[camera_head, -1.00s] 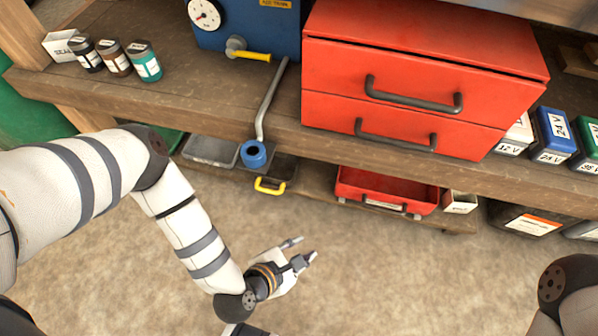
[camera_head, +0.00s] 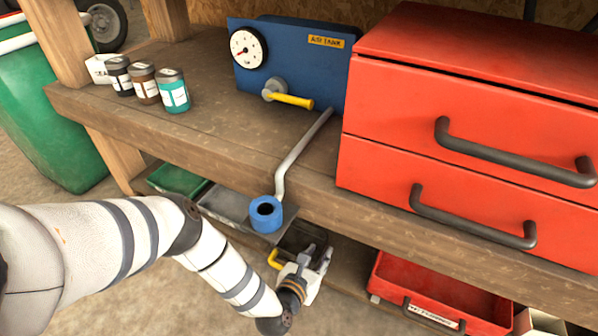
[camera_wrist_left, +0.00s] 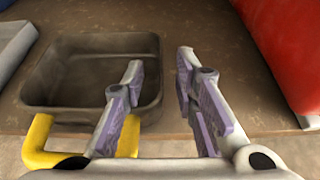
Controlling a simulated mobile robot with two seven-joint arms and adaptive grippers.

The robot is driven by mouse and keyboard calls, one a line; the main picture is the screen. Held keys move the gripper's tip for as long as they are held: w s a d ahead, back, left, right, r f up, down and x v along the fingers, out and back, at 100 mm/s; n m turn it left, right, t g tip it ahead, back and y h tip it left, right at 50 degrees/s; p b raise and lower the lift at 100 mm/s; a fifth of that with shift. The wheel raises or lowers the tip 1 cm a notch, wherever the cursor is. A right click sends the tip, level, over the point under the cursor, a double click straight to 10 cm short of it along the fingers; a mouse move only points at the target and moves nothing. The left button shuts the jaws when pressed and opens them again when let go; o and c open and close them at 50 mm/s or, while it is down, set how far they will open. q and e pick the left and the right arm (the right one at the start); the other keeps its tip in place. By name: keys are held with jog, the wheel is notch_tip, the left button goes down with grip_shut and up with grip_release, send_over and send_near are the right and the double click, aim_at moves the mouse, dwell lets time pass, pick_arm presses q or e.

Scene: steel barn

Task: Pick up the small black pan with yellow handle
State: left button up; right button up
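The small black pan (camera_wrist_left: 65,68) sits on the lower shelf in the left wrist view, with its yellow handle (camera_wrist_left: 38,140) pointing toward the camera over the shelf's front edge. In the head view the pan (camera_head: 300,238) is partly hidden behind my left gripper, and its yellow handle (camera_head: 274,259) shows just left of the fingers. My left gripper (camera_wrist_left: 160,75) is open and empty. One finger overlaps the pan's right side in the picture; the other is right of the pan. I cannot tell whether they touch. My right gripper is not in view.
A red open bin (camera_head: 440,290) stands right of the pan on the lower shelf (camera_head: 350,268). Grey (camera_head: 225,207) and green (camera_head: 178,180) trays lie to the left. A pipe with a blue end (camera_head: 265,213) overhangs the bench edge. Red drawers (camera_head: 450,140) stand above.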

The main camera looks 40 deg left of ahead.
pick_arm(q)
jog(key=shift+w, duration=0.15)
grip_shut()
